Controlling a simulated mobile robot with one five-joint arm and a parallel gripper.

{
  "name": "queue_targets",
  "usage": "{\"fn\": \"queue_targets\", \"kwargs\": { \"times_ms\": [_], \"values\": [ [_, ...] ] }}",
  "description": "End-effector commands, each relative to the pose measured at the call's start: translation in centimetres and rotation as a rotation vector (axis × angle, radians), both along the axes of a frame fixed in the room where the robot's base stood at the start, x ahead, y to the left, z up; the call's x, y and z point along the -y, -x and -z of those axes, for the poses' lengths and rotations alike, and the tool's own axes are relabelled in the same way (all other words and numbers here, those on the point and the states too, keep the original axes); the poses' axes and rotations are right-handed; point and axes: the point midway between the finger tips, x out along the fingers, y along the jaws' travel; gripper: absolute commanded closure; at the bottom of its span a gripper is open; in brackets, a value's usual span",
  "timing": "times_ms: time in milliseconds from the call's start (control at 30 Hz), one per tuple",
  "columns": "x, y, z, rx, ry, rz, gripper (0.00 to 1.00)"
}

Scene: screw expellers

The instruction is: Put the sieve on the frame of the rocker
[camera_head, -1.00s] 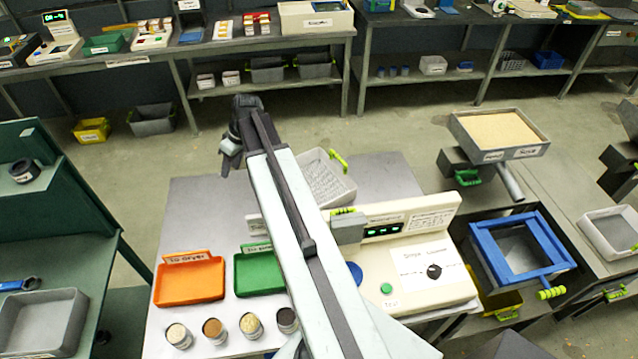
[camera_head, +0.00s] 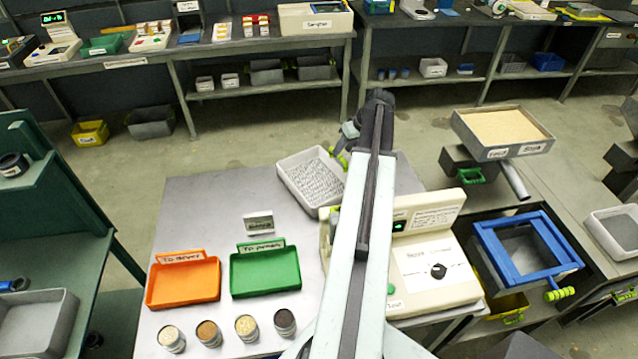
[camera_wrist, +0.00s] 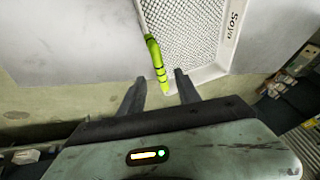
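The sieve (camera_head: 310,178) is a pale tray with a mesh floor and green handles, lying on the grey table in the middle. In the wrist view the sieve (camera_wrist: 190,25) has a "Soya" label on its rim. Its green handle (camera_wrist: 157,62) shows between my fingertips, but I cannot tell their height above it. My gripper (camera_wrist: 159,76) is open and empty; in the head view it is at the sieve's far right corner, mostly hidden by my arm. A blue square frame (camera_head: 540,276) with a green handle, apparently the rocker's frame, stands at the right.
A cream control box (camera_head: 440,275) stands between the sieve and the blue frame. Orange (camera_head: 184,285) and green (camera_head: 265,272) trays and several sample cups are at the table's front. A soya-filled hopper (camera_head: 500,132) stands behind the blue frame.

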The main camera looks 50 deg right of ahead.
Motion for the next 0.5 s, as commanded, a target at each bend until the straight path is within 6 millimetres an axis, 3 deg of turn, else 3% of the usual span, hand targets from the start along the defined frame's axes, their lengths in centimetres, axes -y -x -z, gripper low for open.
{"fn": "queue_targets", "kwargs": {
  "times_ms": [300,500],
  "values": [
    [-0.5,-1.6,4.7,0.0,0.0,0.0,0.6],
    [-0.5,-1.9,4.6,0.0,0.0,0.0,0.6]
  ]
}}
